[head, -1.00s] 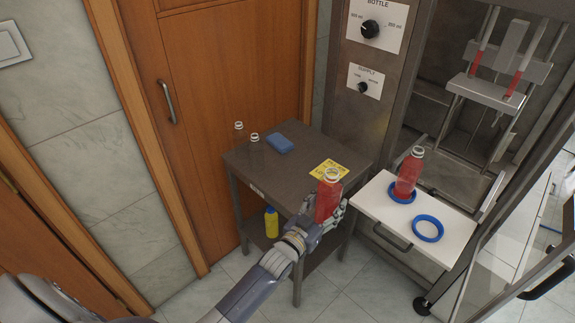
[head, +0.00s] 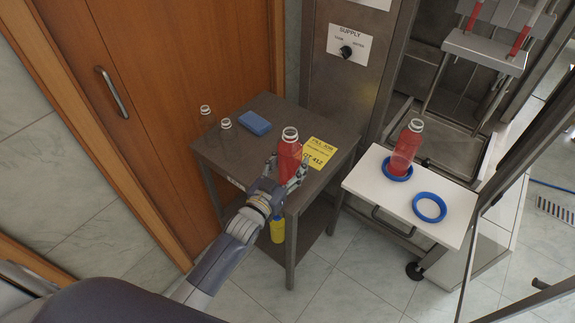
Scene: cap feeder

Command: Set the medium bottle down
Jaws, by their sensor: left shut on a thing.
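The red-filled bottle (head: 289,157) is upright in my left gripper (head: 287,178), whose fingers are shut around its lower part. It is over the front right part of the dark side table (head: 262,111), beside the yellow label. Its base is hidden by the gripper, so I cannot tell whether it touches the table top. A second red bottle (head: 406,147) stands upright in a blue ring on the white shelf. My right gripper does not show.
Two clear empty bottles (head: 226,137) and a blue sponge (head: 254,123) are on the table's left and back parts. A yellow label (head: 319,152) lies at right. The white shelf (head: 365,184) has an empty blue ring (head: 429,207). A yellow bottle (head: 277,229) stands below.

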